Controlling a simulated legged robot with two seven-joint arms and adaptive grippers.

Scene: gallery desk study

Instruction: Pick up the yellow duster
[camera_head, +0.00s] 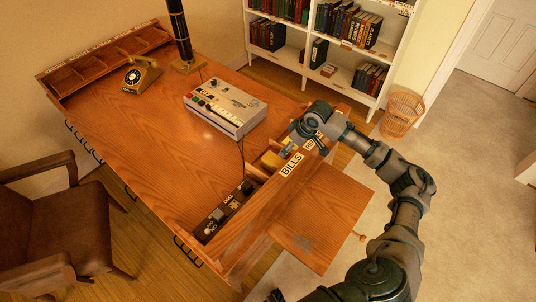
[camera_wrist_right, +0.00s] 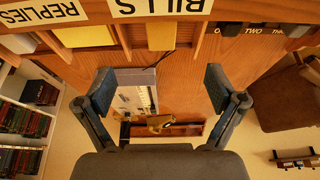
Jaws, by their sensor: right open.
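My right gripper (camera_head: 294,141) is over the compartment row, close to the yellow object. Its two fingers (camera_wrist_right: 158,90) are wide apart with nothing held between them.
A grey keyed machine (camera_head: 227,105) stands mid-desk, its cord running to the compartments. A dark numbered switch panel (camera_head: 225,210) lies toward the near end. A telephone (camera_head: 142,75) and black post (camera_head: 180,35) stand at the back. The desk's left middle is clear.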

